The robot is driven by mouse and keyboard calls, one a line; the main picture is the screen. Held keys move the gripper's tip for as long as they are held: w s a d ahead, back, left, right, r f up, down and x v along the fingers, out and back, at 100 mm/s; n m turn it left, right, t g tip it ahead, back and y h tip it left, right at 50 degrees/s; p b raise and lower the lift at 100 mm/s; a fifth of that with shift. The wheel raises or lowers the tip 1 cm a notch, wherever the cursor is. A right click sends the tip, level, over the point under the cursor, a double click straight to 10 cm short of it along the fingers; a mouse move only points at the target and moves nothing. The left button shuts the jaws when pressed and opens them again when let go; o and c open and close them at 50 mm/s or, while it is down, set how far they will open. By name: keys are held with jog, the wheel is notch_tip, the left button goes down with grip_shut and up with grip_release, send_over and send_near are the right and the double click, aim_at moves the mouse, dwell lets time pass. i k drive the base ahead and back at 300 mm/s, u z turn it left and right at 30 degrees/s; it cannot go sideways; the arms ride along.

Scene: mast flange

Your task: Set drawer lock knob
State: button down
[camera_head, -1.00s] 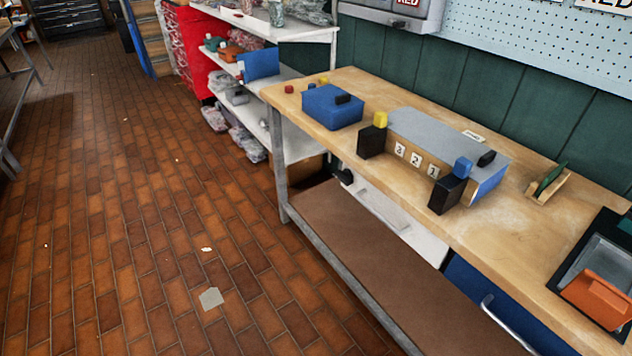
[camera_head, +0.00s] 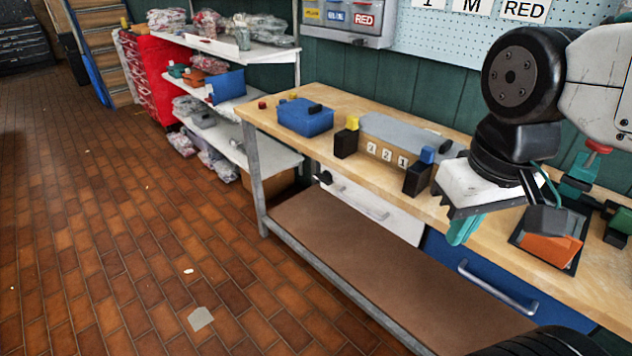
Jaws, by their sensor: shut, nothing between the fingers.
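A small black knob (camera_head: 325,177) sits at the upper left of the white drawer front (camera_head: 372,208) under the bench top. It is too small for me to tell which way it is turned. A blue drawer (camera_head: 482,278) with a bar handle is to the right. My gripper (camera_head: 464,230), with teal fingertips, hangs in front of the bench edge at the right, pointing down. It looks shut and empty, well to the right of the knob and apart from it. My arm hides part of the bench behind it.
The wooden bench (camera_head: 268,107) carries a blue box (camera_head: 305,117), a grey-topped box with number labels (camera_head: 385,154) between black blocks, and an orange block (camera_head: 552,250) on a dark tray. A brown lower shelf (camera_head: 345,240) juts out below. Open tiled floor (camera_head: 120,230) lies left.

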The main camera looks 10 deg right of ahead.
aim_at(325, 176)
jog(key=u, duration=0.4)
jog(key=i, duration=1)
jog(key=z, duration=0.55)
